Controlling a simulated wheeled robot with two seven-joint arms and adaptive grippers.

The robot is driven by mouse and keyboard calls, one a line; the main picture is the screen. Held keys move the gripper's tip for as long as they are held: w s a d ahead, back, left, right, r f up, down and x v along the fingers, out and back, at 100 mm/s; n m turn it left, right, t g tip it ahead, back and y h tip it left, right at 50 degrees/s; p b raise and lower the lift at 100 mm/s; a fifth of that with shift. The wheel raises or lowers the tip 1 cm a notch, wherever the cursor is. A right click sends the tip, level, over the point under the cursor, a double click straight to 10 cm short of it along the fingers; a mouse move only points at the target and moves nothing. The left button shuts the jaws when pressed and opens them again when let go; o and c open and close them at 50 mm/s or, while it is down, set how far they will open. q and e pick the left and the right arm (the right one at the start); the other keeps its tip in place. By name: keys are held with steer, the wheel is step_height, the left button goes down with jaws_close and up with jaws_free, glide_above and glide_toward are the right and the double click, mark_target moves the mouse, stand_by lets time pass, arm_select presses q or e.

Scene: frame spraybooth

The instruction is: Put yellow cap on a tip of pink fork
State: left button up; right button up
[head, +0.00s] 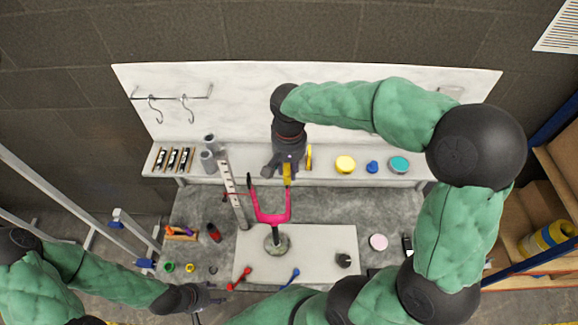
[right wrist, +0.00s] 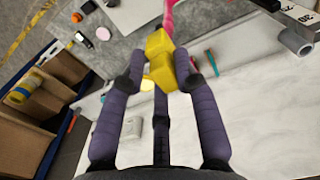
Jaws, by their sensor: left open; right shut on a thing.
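The pink fork (head: 271,217) stands upright on a round grey base, its two prongs pointing toward the back shelf. It shows partly at the top of the right wrist view (right wrist: 172,13). My right gripper (head: 287,168) is shut on the yellow cap (head: 287,174) at the right prong's tip. In the right wrist view, the cap (right wrist: 158,66) sits between the fingers, with pink directly beyond it. I cannot tell whether cap and prong touch, or how far the cap covers the tip. My left gripper (head: 213,296) is open and empty near the table's front left.
A ruler-like strip (head: 233,195) leans left of the fork. The back shelf holds grey cylinders (head: 208,158), a yellow lid (head: 345,164), a blue lid (head: 372,167) and a teal lid (head: 399,164). A red tool (head: 239,278) and a blue tool (head: 290,278) lie in front.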

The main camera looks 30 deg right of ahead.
steer(key=shift+f+b, duration=0.6)
steer(key=shift+f, duration=0.2)
steer(key=o, duration=0.9)
steer(key=shift+r, duration=0.1)
step_height(320, 180, up, 12)
